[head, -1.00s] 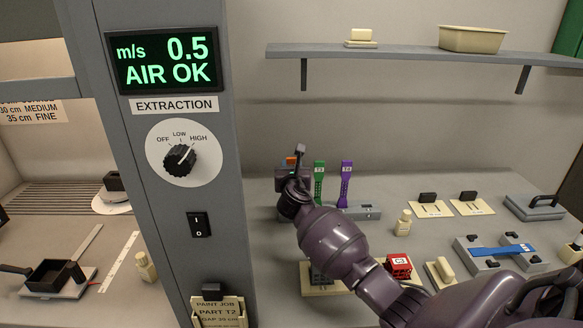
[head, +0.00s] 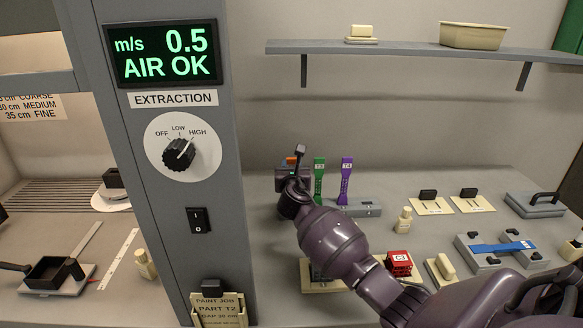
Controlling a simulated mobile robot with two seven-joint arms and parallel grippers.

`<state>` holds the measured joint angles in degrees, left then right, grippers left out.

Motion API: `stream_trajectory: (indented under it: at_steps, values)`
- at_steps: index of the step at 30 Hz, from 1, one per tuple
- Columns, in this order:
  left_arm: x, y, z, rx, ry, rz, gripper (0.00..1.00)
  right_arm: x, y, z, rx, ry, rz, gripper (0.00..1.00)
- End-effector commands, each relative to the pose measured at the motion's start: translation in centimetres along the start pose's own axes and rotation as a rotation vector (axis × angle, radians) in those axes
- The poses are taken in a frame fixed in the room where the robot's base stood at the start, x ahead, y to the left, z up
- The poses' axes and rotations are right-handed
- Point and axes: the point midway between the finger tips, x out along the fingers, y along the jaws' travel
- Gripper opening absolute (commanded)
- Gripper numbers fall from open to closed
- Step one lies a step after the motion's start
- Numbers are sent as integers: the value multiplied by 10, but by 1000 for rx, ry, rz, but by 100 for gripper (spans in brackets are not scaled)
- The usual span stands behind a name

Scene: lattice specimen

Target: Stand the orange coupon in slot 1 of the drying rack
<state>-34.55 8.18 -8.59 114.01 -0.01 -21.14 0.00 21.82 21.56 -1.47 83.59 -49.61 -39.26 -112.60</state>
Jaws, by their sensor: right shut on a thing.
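The drying rack (head: 365,209) is a low grey block on the bench behind my right arm. A green coupon (head: 319,182) and a purple coupon (head: 345,182) stand upright in it. My right gripper (head: 292,170) is at the rack's left end, shut on the orange coupon (head: 291,160). Only a small orange patch of that coupon shows at the gripper. Its lower part and the slot below are hidden behind my gripper and wrist, so I cannot tell whether it is seated. My left gripper is not in view.
A small cream bottle (head: 404,220) stands right of the rack. A red block (head: 398,263) is near my right forearm. A blue strip lies on a grey fixture (head: 500,250) at the right. The extraction pillar (head: 200,270) rises close on the left.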

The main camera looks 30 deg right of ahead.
Motion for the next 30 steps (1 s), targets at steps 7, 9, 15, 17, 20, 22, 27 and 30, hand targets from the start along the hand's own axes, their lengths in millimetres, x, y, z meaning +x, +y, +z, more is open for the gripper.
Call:
stream_trajectory:
  at_steps: [7,9,15,17,20,22,27,30]
  values:
    - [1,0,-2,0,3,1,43,0,0,0,0,0,0,10]
    - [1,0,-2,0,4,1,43,0,0,0,0,0,0,32]
    - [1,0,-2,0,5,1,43,0,0,0,0,0,0,61]
    - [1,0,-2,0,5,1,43,0,0,0,0,0,0,61]
    - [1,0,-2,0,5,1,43,0,0,0,0,0,0,61]
    - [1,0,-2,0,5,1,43,0,0,0,0,0,0,68]
    - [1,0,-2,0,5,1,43,0,0,0,0,0,0,86]
    - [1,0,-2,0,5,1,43,0,0,0,0,0,0,86]
